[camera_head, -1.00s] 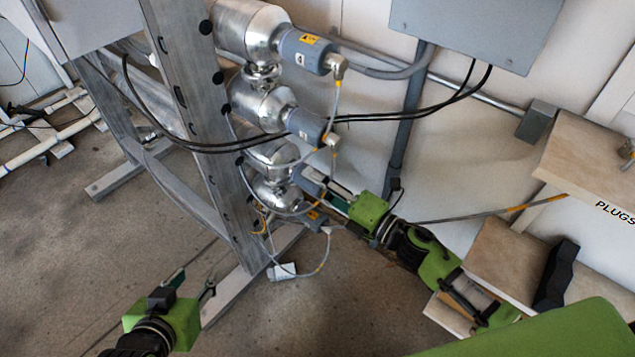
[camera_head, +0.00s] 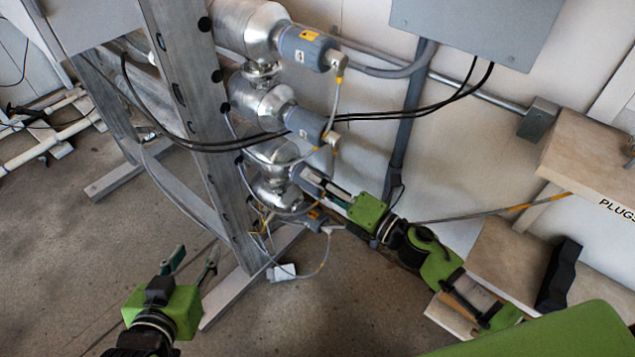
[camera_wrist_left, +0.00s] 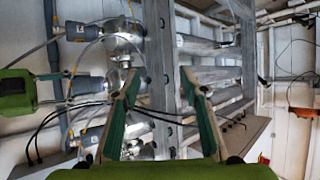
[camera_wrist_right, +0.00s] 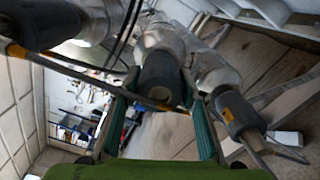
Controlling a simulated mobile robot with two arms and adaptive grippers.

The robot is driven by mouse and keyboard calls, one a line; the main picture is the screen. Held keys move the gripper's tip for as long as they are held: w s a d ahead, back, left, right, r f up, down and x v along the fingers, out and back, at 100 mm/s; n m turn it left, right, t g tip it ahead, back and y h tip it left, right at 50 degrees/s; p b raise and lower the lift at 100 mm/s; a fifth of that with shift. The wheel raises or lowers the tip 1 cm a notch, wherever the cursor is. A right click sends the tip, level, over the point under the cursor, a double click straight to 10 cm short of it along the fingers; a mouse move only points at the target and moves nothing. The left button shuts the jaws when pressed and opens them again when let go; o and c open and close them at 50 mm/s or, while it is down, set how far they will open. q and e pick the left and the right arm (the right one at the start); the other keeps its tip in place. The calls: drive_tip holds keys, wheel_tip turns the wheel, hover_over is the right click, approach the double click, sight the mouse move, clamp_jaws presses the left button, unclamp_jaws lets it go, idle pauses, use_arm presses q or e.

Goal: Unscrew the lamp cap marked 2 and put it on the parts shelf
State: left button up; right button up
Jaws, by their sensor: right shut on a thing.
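Several grey lamp caps are stacked on the silver lamp housings in the head view. The third cap from the top (camera_head: 309,177) is partly covered by my right gripper (camera_head: 325,186), and I cannot read its number. In the right wrist view my right fingers stand on both sides of a dark grey cap (camera_wrist_right: 160,80), shut on it, with the silver housing just behind. My left gripper (camera_head: 192,262) is open and empty, low at the front left. Its spread fingers also show in the left wrist view (camera_wrist_left: 160,90).
Stepped shelf boards stand at the right: an upper one marked PLUGS (camera_head: 590,160) and a lower one (camera_head: 500,255) with a black block (camera_head: 558,275). I cannot tell which is the parts shelf. Cables hang around the caps (camera_head: 335,95). A white box (camera_head: 282,272) sits low below them.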

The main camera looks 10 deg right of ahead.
drive_tip(key=shift+n+b, duration=0.35)
drive_tip(key=shift+n, duration=0.45)
use_arm(q)
drive_tip(key=w+d+r+t+h, duration=0.1)
drive_tip(key=w+r+t, duration=0.2)
drive_tip(key=r, duration=0.3)
drive_tip(key=shift+d+r+t+b, duration=0.25)
drive_tip(key=shift+d+t+b, duration=0.05)
use_arm(e)
drive_tip(key=shift+n, duration=0.7)
drive_tip(key=shift+n+b, duration=0.3)
drive_tip(key=shift+n, duration=0.9)
drive_tip(key=shift+n+b, duration=0.7)
drive_tip(key=shift+n, duration=0.7)
use_arm(q)
wheel_tip(320, 180, up, 11)
drive_tip(key=d+t+h, duration=0.1)
drive_tip(key=t+h, duration=0.1)
drive_tip(key=t, duration=0.3)
drive_tip(key=shift+s+d+m+t, duration=0.2)
drive_tip(key=shift+m+t, duration=0.1)
